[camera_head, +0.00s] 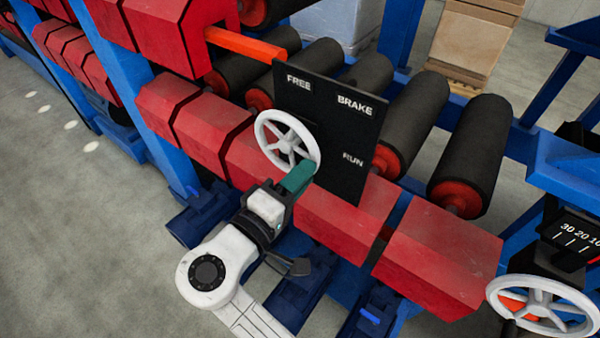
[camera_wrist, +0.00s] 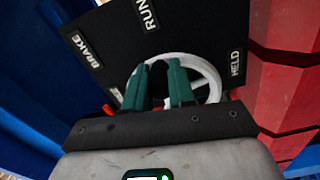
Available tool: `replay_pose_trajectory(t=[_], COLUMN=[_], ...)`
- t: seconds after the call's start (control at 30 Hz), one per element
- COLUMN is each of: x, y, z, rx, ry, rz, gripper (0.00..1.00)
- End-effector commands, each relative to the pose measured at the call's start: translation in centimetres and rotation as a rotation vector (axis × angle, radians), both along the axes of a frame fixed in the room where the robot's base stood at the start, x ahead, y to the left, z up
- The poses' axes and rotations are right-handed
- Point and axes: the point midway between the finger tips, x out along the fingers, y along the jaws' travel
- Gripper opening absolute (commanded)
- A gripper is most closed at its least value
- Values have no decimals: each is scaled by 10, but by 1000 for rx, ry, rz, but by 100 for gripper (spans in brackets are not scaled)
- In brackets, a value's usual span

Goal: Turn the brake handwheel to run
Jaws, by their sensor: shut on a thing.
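The white spoked brake handwheel (camera_head: 266,123) stands in front of a black panel (camera_head: 330,110) in the head view. The panel reads FREE, BRAKE and RUN there. In the wrist view the panel (camera_wrist: 110,35) shows BRAKE, RUN and HELD. My gripper (camera_head: 300,174), with teal fingers, is at the wheel's lower right rim. In the wrist view my gripper (camera_wrist: 160,72) is shut on the rim of the handwheel (camera_wrist: 213,78), with a finger on either side. The fingers hide the gripped part. No pointer on the wheel is clear.
Red housings (camera_head: 350,215) run below the panel, close to my arm. Black rollers (camera_head: 470,150) lie behind it. A second white handwheel (camera_head: 498,291) with a numbered scale (camera_head: 575,238) is at lower right. Grey floor (camera_head: 80,220) is clear at left.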

Motion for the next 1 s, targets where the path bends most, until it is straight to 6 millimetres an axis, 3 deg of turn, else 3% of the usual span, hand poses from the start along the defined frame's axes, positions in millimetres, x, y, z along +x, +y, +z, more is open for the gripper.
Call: replay_pose_trajectory(t=[0.4, 0.43, 0.67, 1.0], x=[1, 1, 1, -3], y=[1, 1, 1, 4], z=[2, 2, 1, 0], rx=[-5, -5, -4, -4], ry=[-1, -1, 1, 1], rz=[5, 5, 4, 4], gripper=[0, 26, 48, 50])
